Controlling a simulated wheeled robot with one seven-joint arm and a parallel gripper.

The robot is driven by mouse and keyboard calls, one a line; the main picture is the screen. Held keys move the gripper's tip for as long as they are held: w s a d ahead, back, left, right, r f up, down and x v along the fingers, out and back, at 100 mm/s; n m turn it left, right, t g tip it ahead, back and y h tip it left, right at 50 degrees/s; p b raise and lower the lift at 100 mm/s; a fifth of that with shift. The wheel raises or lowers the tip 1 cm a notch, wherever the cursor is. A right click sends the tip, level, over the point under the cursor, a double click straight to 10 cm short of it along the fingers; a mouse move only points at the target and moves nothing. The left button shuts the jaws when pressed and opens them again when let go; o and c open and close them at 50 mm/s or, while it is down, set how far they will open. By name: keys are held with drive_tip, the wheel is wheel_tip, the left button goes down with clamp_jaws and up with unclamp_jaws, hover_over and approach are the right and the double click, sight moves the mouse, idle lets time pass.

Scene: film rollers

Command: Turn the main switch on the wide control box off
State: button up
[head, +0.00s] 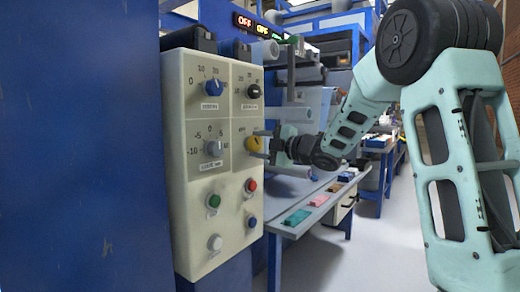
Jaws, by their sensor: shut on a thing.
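The wide control box (190,185) is a cream panel on the blue machine side, left of centre. It carries a blue knob (213,87), a black knob (253,91), a grey-white knob (213,148) and a yellow knob (253,144). The yellow knob looks like the main switch, but its label is too small to read. My gripper (262,145) reaches in from the right and is shut on the yellow knob. The fingers partly hide the knob, and its turned position is unclear.
Below the knobs are red (251,185), green (213,201), blue (252,221) and white (214,242) buttons. Lit signs (262,29) hang above. A grey bench (285,229) with coloured pads stands behind. Open floor lies to the right, beyond my arm.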

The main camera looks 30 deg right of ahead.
drive_tip(key=shift+f, duration=0.1)
drive_tip(key=o, duration=1)
drive_tip(key=p+v, duration=0.3)
drive_tip(key=v, duration=1.4)
drive_tip(key=shift+s, duration=0.2)
drive_tip(key=shift+w, duration=0.1)
